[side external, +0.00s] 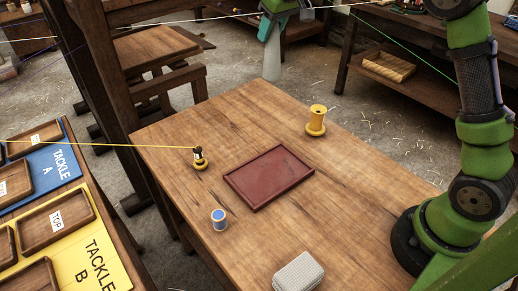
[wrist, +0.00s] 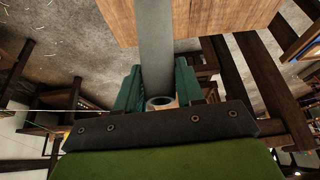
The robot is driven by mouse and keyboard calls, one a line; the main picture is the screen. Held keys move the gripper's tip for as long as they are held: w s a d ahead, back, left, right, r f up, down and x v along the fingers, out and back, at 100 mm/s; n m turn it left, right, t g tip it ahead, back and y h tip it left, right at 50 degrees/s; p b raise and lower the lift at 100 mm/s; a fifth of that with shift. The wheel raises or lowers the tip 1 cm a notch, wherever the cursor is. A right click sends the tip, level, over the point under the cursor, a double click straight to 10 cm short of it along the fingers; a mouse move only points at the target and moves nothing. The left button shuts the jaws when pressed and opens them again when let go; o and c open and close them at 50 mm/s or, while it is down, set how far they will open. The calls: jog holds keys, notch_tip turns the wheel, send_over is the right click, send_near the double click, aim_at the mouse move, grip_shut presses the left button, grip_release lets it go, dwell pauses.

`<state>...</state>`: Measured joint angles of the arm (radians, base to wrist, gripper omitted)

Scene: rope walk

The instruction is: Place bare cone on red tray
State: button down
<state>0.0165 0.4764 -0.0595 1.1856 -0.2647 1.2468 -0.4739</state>
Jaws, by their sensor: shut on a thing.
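My gripper (side external: 273,27) is at the top of the side view, above the table's far corner. It is shut on a bare grey cone (side external: 271,63), which hangs below the fingers. In the wrist view the cone (wrist: 156,50) runs up the picture from between the teal fingers (wrist: 158,88), and its round hollow end shows near them. No thread is visible on the cone. The red tray (side external: 243,181) lies flat and empty on the wooden table (side external: 180,205), well apart from the cone and nearer the camera.
A yellow spool (side external: 316,121) stands right of the tray's far end. A small dark-and-white spool (side external: 199,157) with a yellow thread stands left of it. A blue-topped spool (side external: 219,220) and a grey block (side external: 298,272) are nearer. Tackle boards (side external: 85,255) stand at left.

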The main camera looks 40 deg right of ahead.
jog(key=s+a+r+n+y, duration=0.15)
jog(key=s+a, duration=0.25)
jog(key=s, duration=0.4)
jog(key=s+a+n, duration=0.2)
jog(key=s+a, duration=0.2)
jog(key=s, duration=0.4)
jog(key=s+a+f+n, duration=0.3)
jog(key=s+f, duration=0.8)
jog(key=s, duration=0.5)
jog(key=w+a+f, duration=0.2)
jog(key=w, duration=0.5)
jog(key=w+a+f+y, duration=0.1)
jog(key=w+a+f, duration=0.1)
jog(key=w, duration=0.6)
jog(key=shift+a+f+g, duration=0.35)
jog(key=shift+f+g, duration=0.05)
jog(key=shift+f, duration=0.25)
